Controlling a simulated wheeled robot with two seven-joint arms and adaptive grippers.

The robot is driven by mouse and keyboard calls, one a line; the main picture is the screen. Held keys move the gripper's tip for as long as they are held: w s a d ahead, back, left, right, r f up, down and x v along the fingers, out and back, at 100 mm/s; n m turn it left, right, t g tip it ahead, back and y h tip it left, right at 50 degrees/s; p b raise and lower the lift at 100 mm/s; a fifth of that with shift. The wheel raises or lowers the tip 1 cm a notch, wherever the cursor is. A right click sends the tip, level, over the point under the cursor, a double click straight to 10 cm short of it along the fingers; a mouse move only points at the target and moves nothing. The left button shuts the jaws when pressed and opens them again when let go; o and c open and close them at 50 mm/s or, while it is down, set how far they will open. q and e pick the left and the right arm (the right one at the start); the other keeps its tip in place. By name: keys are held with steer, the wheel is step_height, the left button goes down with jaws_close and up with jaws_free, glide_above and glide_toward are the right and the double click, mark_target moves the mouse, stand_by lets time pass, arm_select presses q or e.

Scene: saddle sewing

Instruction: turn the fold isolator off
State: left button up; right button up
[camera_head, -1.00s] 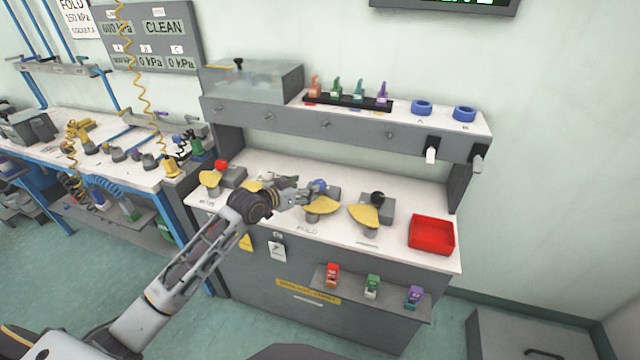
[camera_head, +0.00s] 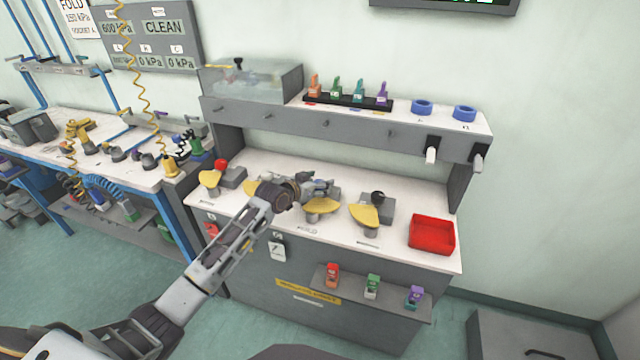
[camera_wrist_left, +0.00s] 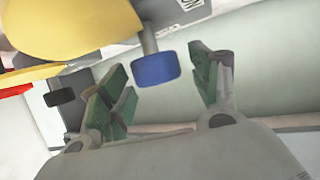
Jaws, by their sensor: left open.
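The fold isolator is the unit with a yellow fan-shaped plate (camera_head: 320,206) above the FOLD label on the white bench. Its blue knob (camera_wrist_left: 156,69) shows in the left wrist view, on a grey stem beside the yellow plate (camera_wrist_left: 70,25). My left gripper (camera_head: 325,187) is at this unit in the head view and covers its knob there. In the left wrist view the green-padded fingers (camera_wrist_left: 163,82) are spread apart, with the blue knob in the gap between and beyond them. I cannot tell whether they touch it. My right gripper is not in view.
A similar unit with a black knob (camera_head: 378,197) stands to the right, and one with a red knob (camera_head: 221,164) to the left. A red tray (camera_head: 432,235) sits at the bench's right end. A grey shelf (camera_head: 350,136) overhangs the bench's back.

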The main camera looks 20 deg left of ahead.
arm_select(q)
steer(key=shift+w+d+f, duration=0.2)
steer(key=shift+w, duration=0.25)
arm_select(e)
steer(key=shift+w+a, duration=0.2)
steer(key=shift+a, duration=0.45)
